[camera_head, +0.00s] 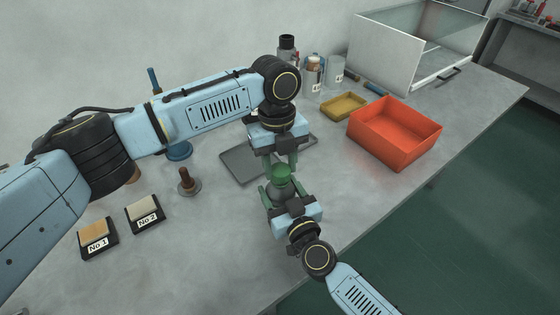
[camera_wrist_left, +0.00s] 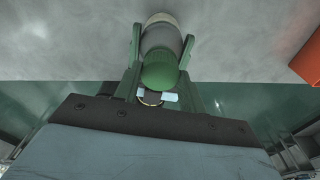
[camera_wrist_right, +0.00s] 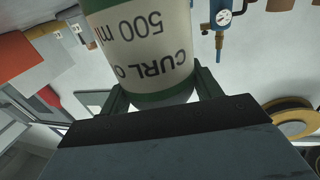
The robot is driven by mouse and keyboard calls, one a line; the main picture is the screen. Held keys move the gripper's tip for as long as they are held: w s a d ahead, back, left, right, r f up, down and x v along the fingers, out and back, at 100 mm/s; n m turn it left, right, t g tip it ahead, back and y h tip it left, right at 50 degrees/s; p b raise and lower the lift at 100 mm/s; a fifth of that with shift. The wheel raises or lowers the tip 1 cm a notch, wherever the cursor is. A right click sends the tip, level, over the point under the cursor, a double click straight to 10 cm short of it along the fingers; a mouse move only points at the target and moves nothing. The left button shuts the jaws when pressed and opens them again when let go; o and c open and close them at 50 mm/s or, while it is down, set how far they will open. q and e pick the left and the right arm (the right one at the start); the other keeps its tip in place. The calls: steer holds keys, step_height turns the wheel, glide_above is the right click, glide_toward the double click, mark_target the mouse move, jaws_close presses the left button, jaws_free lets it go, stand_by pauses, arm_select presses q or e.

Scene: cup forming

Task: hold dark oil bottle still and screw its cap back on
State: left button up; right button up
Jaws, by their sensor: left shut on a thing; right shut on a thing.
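The dark oil bottle (camera_head: 280,191) is held upright above the table near its front edge, with a green cap (camera_head: 281,172) at its top. My left gripper (camera_head: 281,166) comes from above and is shut on the cap. In the left wrist view the cap (camera_wrist_left: 160,74) shows close, with the grey bottle body (camera_wrist_left: 161,37) beyond it. My right gripper (camera_head: 279,187) comes from the front and is shut on the bottle body. In the right wrist view the bottle's pale label (camera_wrist_right: 143,40) is upside down. The contact of the fingers is partly hidden.
A grey tray (camera_head: 238,166) lies behind the bottle. An orange bin (camera_head: 395,135) and a yellow tray (camera_head: 343,106) stand to the right. Two sample pads, No 1 (camera_head: 97,236) and No 2 (camera_head: 145,213), and a brown-handled stamp (camera_head: 187,181) are at left.

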arm_select(q)
steer(key=shift+f, duration=0.2)
arm_select(e)
jaws_close()
arm_select(q)
steer(key=m, duration=0.6)
steer(key=shift+d+y, duration=0.1)
steer(key=shift+y, duration=0.3)
steer(key=m, duration=0.7)
steer(key=shift+y, duration=0.4)
steer(key=o, duration=0.9)
steer(key=shift+o, duration=0.2)
steer(key=shift+r, duration=0.1)
steer(key=shift+r, duration=2.1)
